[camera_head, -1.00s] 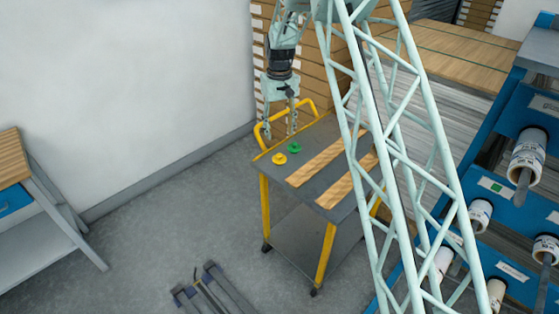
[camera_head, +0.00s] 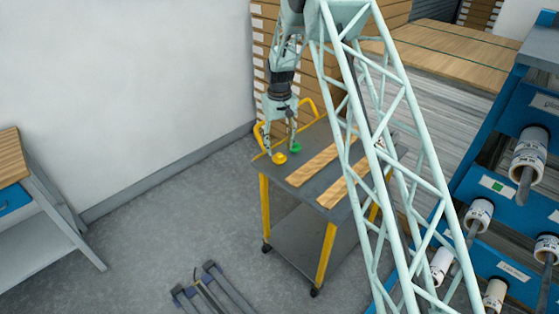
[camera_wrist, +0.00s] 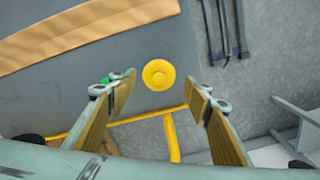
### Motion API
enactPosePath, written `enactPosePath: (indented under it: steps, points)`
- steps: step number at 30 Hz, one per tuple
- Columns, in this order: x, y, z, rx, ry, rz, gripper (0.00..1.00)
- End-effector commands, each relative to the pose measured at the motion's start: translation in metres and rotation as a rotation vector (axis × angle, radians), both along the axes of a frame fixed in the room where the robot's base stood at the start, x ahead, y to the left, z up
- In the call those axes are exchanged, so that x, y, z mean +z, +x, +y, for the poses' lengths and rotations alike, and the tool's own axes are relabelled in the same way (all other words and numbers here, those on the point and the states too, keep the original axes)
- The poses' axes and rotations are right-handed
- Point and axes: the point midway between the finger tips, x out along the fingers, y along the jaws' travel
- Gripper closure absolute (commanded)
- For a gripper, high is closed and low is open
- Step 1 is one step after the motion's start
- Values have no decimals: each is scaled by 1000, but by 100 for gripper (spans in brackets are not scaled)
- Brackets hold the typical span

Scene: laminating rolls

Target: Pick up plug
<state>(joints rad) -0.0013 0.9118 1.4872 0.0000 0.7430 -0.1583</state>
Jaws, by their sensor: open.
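A yellow plug (camera_head: 279,158) and a green plug (camera_head: 295,148) stand on the grey top of the cart (camera_head: 330,195), near its yellow-handled end. My gripper (camera_head: 280,145) is open, pointing down over that end of the cart. In the wrist view the yellow plug (camera_wrist: 159,74) shows round and whole, centred between the open fingers of my gripper (camera_wrist: 160,84) and a little beyond their tips. The green plug (camera_wrist: 105,80) is mostly hidden behind the left finger. The fingers hold nothing.
Two wooden strips (camera_head: 314,165) lie on the cart beside the plugs. The cart's yellow handle (camera_head: 308,106) rises close behind my gripper. A blue rack with rolls (camera_head: 528,147) stands at the right. Open floor (camera_head: 170,200) lies left of the cart.

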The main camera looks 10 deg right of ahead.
Motion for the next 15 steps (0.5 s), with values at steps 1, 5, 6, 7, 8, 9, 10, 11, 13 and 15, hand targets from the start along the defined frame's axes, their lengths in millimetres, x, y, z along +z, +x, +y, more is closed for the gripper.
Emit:
enactPosePath:
  steps: [1,5,6,7,8,9,10,11,13,15]
  points:
    - [-1,0,0,0,0,0,54]
    - [-2,0,0,0,0,0,54]
    - [-2,0,0,0,0,0,54]
    - [-2,0,0,0,0,0,54]
    - [-2,0,0,0,0,0,54]
    - [-2,0,0,0,0,0,54]
    - [-2,0,0,0,0,0,54]
    - [-2,0,0,0,0,0,54]
    - [-3,0,0,0,0,0,54]
    - [-5,0,0,0,0,0,54]
